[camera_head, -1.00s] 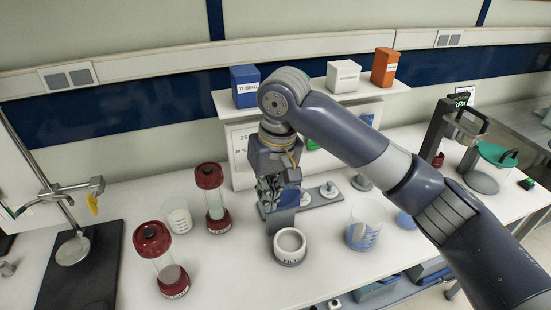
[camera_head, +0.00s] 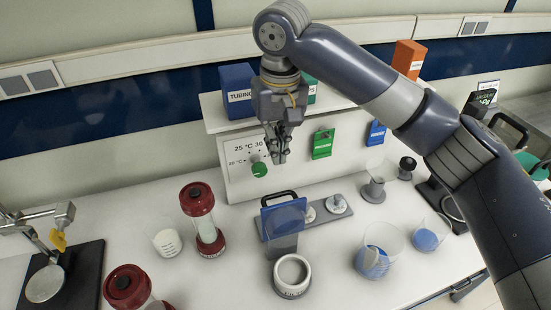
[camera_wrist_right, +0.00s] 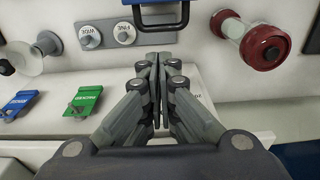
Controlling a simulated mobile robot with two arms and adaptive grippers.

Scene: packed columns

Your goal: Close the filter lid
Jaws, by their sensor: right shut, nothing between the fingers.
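The filter (camera_head: 292,277) is a white open-topped ring on the bench, front centre in the head view. A blue upright panel (camera_head: 284,220) with a black handle stands just behind it and looks like its raised lid. The handle (camera_wrist_right: 160,20) also shows at the top of the right wrist view. My right gripper (camera_head: 278,158) is shut and empty, pointing down, above the panel in the head picture and apart from it. Its shut fingers show in the wrist view (camera_wrist_right: 157,85). My left gripper is not in view.
A grey strip with knobs (camera_head: 337,205) lies right of the panel. A red-capped column (camera_head: 204,222) and a beaker (camera_head: 167,242) stand to the left, beakers (camera_head: 374,262) to the right. The white box (camera_head: 240,180) with green and blue tags stands behind.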

